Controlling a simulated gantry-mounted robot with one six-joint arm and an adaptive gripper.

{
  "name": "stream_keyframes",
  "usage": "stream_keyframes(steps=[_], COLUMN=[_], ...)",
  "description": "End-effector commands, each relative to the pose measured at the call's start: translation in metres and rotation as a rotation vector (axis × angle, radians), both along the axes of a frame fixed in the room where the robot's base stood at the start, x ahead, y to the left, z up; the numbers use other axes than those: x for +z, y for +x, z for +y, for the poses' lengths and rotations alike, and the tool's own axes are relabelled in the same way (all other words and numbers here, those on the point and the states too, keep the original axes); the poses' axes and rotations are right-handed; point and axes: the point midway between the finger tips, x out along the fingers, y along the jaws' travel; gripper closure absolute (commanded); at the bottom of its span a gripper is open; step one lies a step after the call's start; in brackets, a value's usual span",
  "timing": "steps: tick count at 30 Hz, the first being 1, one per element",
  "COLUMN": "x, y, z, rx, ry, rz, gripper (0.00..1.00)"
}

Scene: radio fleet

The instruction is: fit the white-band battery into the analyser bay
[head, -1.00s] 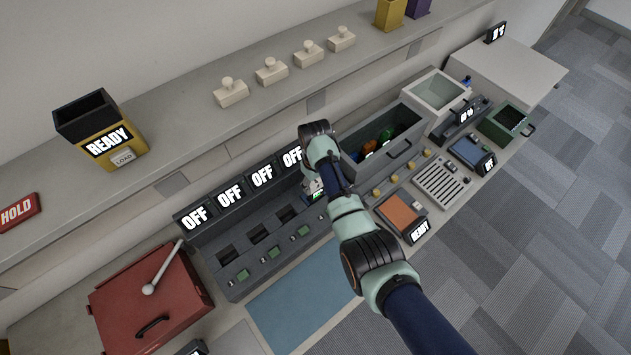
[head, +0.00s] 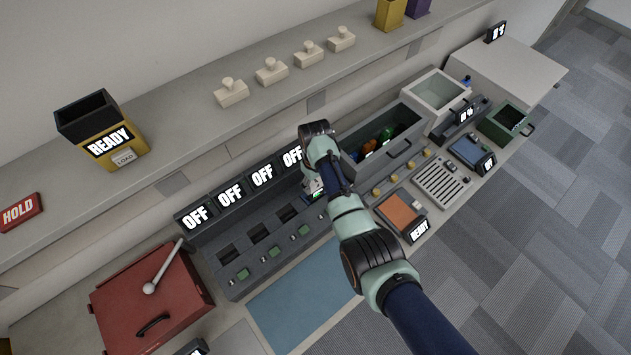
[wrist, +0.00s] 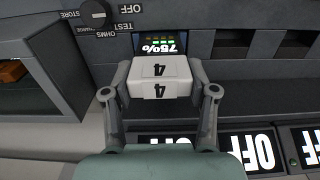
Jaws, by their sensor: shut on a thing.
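My gripper (wrist: 162,92) is shut on a white block marked 4, which looks like the white-band battery (wrist: 160,80), with a finger on each side. Just beyond it in the wrist view is a lit display (wrist: 168,44) reading 75% with coloured bars. A rotary dial (wrist: 95,14) marked OFF, OHMS, TEST and STORE sits up and left of the battery. In the head view the battery is mostly hidden by my arm, at the right end of the grey rack (head: 240,285). The analyser bay opening is hidden; I cannot tell whether the battery is inside it.
The rack has several OFF signs (head: 230,195) and dark slots. A grey bin (head: 405,150) with coloured items stands right of my arm. A red box (head: 150,300) with a lever is at left. A blue mat (head: 300,300) lies clear in front.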

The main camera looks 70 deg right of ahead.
Motion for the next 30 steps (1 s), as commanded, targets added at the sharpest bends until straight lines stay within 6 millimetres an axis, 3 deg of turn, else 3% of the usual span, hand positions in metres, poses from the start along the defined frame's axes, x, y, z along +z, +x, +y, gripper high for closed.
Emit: stream_keyframes(steps=[30], x=[-0.014], y=[0.0], z=[0.0], rx=[0.0], ry=[0.0], rz=[0.0], gripper=[0.82])
